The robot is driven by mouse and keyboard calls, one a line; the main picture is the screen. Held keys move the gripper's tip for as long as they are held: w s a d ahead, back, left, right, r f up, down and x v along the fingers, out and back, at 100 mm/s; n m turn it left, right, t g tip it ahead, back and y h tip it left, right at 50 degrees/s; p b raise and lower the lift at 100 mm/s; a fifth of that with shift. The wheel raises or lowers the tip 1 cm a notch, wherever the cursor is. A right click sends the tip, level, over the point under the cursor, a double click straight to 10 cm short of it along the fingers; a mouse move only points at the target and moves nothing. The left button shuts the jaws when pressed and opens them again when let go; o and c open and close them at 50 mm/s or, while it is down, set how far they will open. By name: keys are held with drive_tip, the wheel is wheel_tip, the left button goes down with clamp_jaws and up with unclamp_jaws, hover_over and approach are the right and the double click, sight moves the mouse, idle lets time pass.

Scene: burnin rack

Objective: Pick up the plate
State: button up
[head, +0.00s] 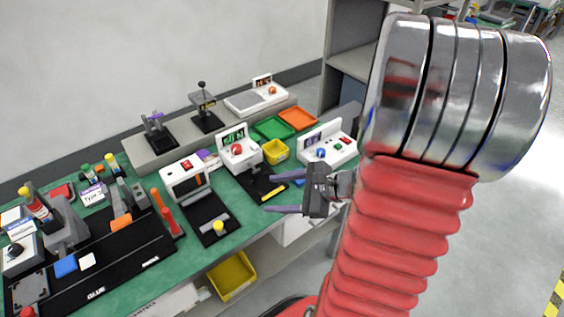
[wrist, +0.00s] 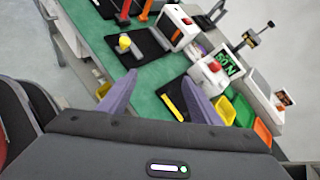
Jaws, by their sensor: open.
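No thing is clearly marked as the plate, and I cannot tell which one it is. One flat candidate is a small grey piece with a yellow knob (head: 217,228), lying on a black mat (head: 203,211); the knob also shows in the wrist view (wrist: 125,41). Another is a dark flat base with a yellow bar (head: 273,192), below the device with the red button; the bar shows between the fingers in the wrist view (wrist: 175,107). My gripper (head: 270,195) is open and empty above the bench front, near that yellow bar. Its two fingers spread apart in the wrist view (wrist: 158,76).
White devices (head: 187,178) and a red-button device (head: 238,153) stand behind. Yellow (head: 275,152), green (head: 273,128) and orange (head: 297,118) trays lie at the right. A yellow bin (head: 232,276) sits below the bench. Bare green bench top (head: 236,207) lies between the mats.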

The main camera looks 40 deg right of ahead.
drive_tip(key=s+d+f+m+t+h, duration=0.1)
drive_tip(key=s+d+f+m+h, duration=0.1)
drive_tip(key=d+m, duration=0.3)
drive_tip(key=s+d+f+m+t+h, duration=0.2)
drive_tip(key=d+f+m+h, duration=0.2)
drive_tip(key=d, duration=0.7)
drive_tip(key=shift+s+f+m, duration=0.25)
drive_tip(key=shift+s+m, duration=0.1)
drive_tip(key=shift+m, duration=0.85)
drive_tip(key=shift+x, duration=4.3)
drive_tip(key=shift+w+r, duration=0.1)
drive_tip(key=shift+x, duration=2.6)
drive_tip(key=shift+d+r, duration=0.1)
drive_tip(key=shift+r, duration=0.05)
drive_tip(key=shift+c, duration=0.5)
